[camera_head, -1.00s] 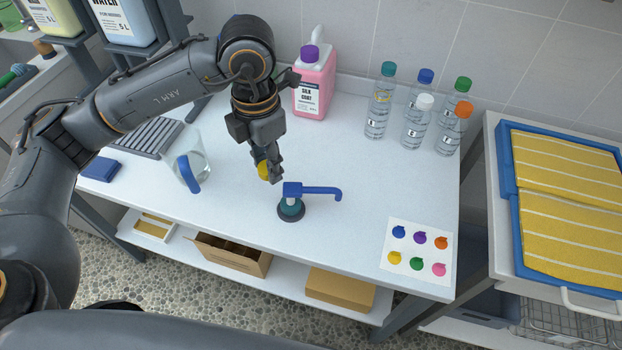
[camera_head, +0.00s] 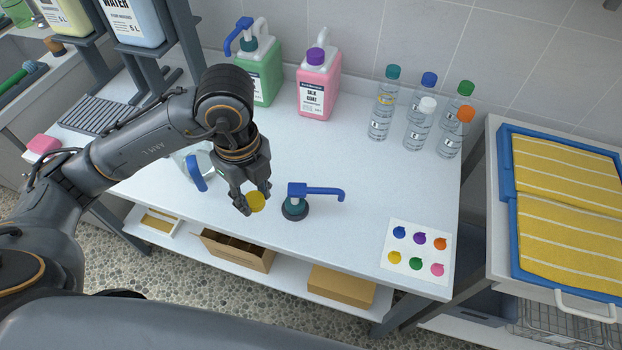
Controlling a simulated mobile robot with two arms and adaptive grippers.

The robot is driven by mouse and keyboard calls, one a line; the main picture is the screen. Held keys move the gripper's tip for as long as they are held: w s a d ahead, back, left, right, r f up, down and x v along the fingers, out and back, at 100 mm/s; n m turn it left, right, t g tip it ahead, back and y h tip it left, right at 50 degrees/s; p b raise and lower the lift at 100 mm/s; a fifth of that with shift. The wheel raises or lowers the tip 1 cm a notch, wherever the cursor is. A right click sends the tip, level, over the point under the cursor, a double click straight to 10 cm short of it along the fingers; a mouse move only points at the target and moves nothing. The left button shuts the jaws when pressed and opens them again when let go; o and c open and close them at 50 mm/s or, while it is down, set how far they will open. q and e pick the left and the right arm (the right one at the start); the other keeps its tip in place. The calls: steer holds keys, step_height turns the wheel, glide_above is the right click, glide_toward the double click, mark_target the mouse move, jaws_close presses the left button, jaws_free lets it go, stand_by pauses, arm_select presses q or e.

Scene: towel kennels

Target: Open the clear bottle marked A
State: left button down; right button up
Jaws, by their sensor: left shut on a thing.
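Several clear bottles stand upright at the back right of the table, with teal (camera_head: 391,72), blue (camera_head: 428,80), green (camera_head: 464,88), white (camera_head: 427,104) and orange (camera_head: 465,115) caps. The bottles (camera_head: 380,117) carry small labels, and I cannot read which is marked A. My left gripper (camera_head: 256,199) is shut on a small round yellow cap (camera_head: 258,203) above the table's front part, well left of the bottles. My right gripper is not in view.
A blue-handled pump (camera_head: 295,207) stands just right of my left gripper. A pitcher (camera_head: 196,182) is partly behind my arm. Pink (camera_head: 318,90) and green (camera_head: 266,75) jugs stand at the back. A card with coloured spots (camera_head: 418,250) lies front right. The table's middle is clear.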

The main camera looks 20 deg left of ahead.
arm_select(q)
steer(key=w+a+f+p, duration=0.15)
steer(key=w+f, duration=0.25)
steer(key=w, duration=0.5)
glide_above(276, 183)
step_height(276, 183, down, 5)
steer(key=shift+s+d+f, duration=0.1)
steer(key=shift+s+f, duration=0.05)
steer(key=f+p, duration=0.1)
steer(key=f, duration=0.2)
steer(key=shift+w, duration=0.2)
steer(key=shift+f+p, duration=0.25)
steer(key=shift+p, duration=0.05)
steer(key=shift+f, duration=0.1)
steer(key=shift+f, duration=0.15)
steer(key=c, duration=0.9)
jaws_free()
steer(key=shift+c, duration=0.2)
